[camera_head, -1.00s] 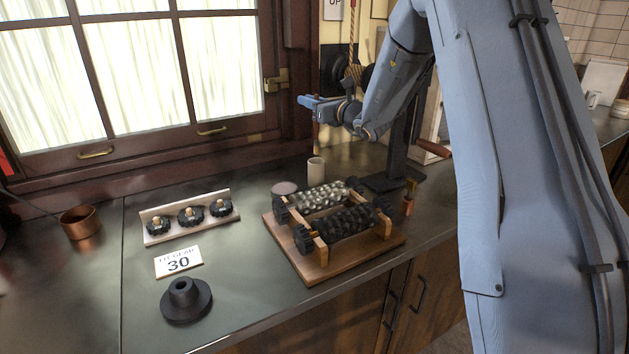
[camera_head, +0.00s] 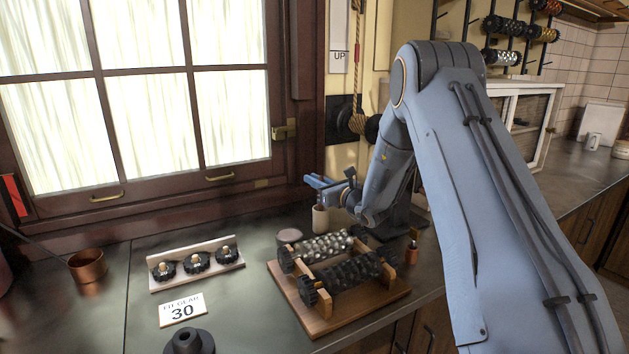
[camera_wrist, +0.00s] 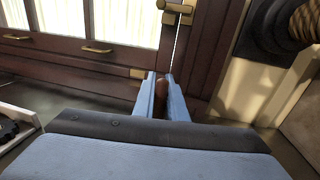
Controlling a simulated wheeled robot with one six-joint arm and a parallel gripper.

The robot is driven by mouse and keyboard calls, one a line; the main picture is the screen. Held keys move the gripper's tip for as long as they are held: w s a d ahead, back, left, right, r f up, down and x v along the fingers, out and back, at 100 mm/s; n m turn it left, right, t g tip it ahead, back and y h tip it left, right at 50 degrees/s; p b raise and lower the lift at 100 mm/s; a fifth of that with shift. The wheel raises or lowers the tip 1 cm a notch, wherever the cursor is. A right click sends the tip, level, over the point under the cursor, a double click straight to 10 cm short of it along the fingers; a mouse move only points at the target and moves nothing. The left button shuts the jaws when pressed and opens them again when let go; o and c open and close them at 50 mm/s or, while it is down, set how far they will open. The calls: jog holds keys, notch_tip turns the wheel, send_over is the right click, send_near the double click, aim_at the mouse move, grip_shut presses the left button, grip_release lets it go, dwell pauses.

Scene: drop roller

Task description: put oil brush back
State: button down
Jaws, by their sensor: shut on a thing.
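My gripper (camera_head: 318,182) is low over the counter, right above a small pale cup (camera_head: 320,220) behind the roller stand. In the wrist view its two blue fingers (camera_wrist: 161,78) are shut on the brown handle of the oil brush (camera_wrist: 161,88). The lower part of the brush is hidden in both views. The gripper covers the cup's rim area, so I cannot tell how deep the brush sits in the cup.
A wooden stand (camera_head: 320,322) with two studded rollers is just in front of the cup. A grey disc (camera_head: 289,236) lies left of the cup. A gear rack (camera_head: 193,279), a "30" sign (camera_head: 182,310) and a black flanged part (camera_head: 189,344) stand left. A small copper bottle (camera_head: 411,254) is right.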

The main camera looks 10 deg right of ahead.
jog(key=shift+f, duration=0.2)
jog(key=c, duration=1.8)
grip_release()
jog(key=shift+r, duration=0.1)
jog(key=b+v, duration=0.2)
jog(key=v, duration=1)
jog(key=shift+b, duration=0.3)
jog(key=shift+r, duration=0.1)
